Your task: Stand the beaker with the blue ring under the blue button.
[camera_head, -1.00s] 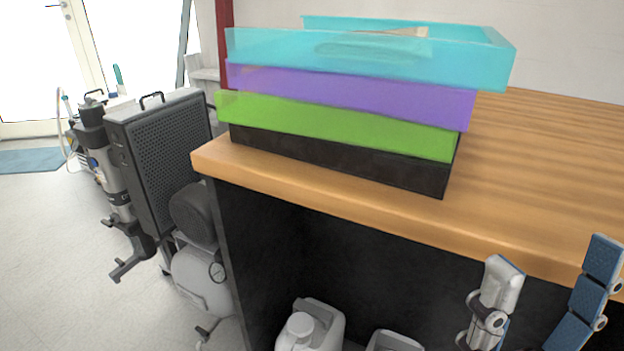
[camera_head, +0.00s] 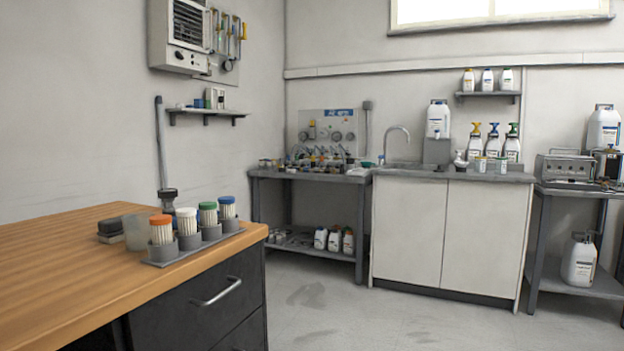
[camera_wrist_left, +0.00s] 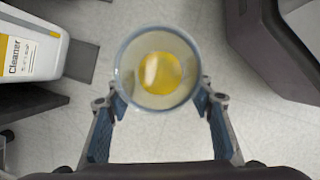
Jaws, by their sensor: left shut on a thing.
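In the left wrist view my left gripper (camera_wrist_left: 160,98) is shut on a round beaker (camera_wrist_left: 160,74), seen from above. The beaker has yellow content and a pale grey-blue rim. Its side, where a ring could be, is mostly hidden. The head view shows neither of my grippers. I cannot make out a blue button there. Pump bottles with yellow (camera_head: 475,140), blue (camera_head: 493,140) and green (camera_head: 512,142) heads stand on the sink counter, with small pale containers (camera_head: 480,164) before them.
A wooden bench (camera_head: 75,265) with a rack of coloured-cap filters (camera_head: 190,247) is at the left. A dark table (camera_head: 310,176) with a gauge panel (camera_head: 328,130) stands at the back, beside the sink cabinet (camera_head: 450,235). The floor (camera_head: 330,315) between is clear.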

